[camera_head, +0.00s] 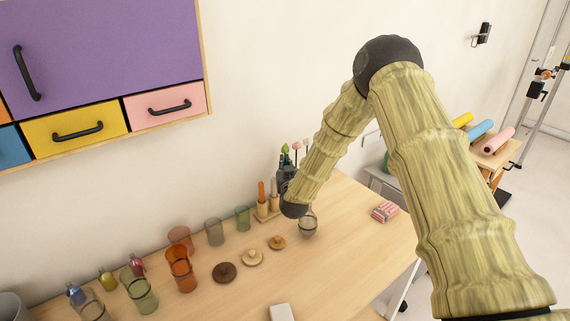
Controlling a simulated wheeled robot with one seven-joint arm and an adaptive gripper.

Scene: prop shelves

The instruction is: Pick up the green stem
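A thin upright stem with a green top (285,153) shows at the back of the wooden table, near the wall. A pink-topped stem (296,147) stands just right of it. My arm bends down to a black wrist joint by the table's back edge. A dark grey shape that looks like my gripper (286,177) shows just below the green top. The forearm partly covers it, and its fingertips are not clear. I cannot tell whether it touches the stem. The lower part of the stem and what it stands in are hidden.
The table (342,235) bears a clear glass (308,227) close below my wrist, orange candles (262,192) in wooden holders, wooden discs (252,257), several coloured glasses and a pink-striped pack (385,211). A drawer cabinet (110,50) hangs upper left. The table's right part is mostly clear.

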